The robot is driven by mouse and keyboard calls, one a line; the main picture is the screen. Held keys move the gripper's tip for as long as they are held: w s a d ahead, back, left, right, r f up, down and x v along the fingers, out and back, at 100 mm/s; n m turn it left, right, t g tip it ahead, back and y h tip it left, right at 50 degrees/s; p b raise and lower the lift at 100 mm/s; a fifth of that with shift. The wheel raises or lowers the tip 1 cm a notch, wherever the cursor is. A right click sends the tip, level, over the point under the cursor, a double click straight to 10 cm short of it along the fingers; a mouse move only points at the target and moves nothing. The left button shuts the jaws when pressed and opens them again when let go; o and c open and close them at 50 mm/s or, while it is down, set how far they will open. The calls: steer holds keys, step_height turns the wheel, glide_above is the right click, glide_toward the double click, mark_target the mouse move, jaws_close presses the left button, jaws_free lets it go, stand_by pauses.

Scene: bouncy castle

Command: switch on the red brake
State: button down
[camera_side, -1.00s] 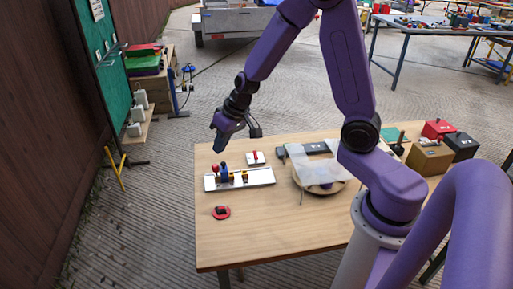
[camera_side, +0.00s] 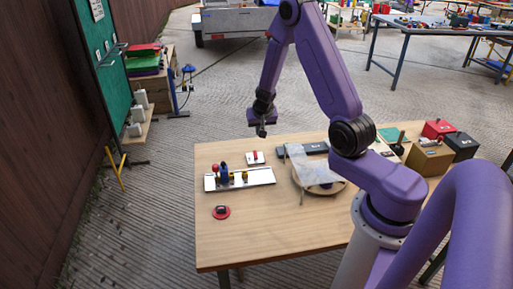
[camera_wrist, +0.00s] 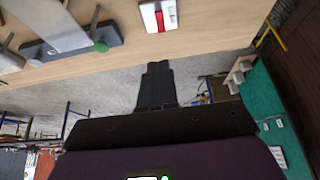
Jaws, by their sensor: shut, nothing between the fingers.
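A small white plate with a red switch or lever (camera_side: 255,158) lies near the back edge of the table. It also shows at the top of the wrist view (camera_wrist: 158,15). A red disc with a dark middle part (camera_side: 221,212) lies near the table's front left. No label shows which of these is the brake, and their switch positions are too small to tell. My gripper (camera_side: 261,132) is shut and empty, in the air above the back edge of the table, apart from everything. Its closed fingers (camera_wrist: 156,85) point towards the white plate in the wrist view.
A white tray (camera_side: 262,178) with several small upright parts stands between plate and disc. Right of it, a pale sheet (camera_side: 318,170) covers part of a round wooden base. Boxes (camera_side: 431,158) stand at the far right. The table's front middle is clear.

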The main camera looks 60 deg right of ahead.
steer(key=shift+f, duration=0.15)
glide_above(256, 153)
steer(key=s, duration=0.1)
steer(key=f, duration=1)
steer(key=shift+a+f, duration=0.3)
steer(key=shift+x, duration=0.95)
steer(key=shift+w, duration=0.1)
steer(key=shift+w+d+f, duration=0.1)
steer(key=shift+d+f, duration=0.05)
steer(key=shift+f, duration=0.05)
steer(key=shift+s+a, duration=0.6)
steer(key=shift+r, duration=0.1)
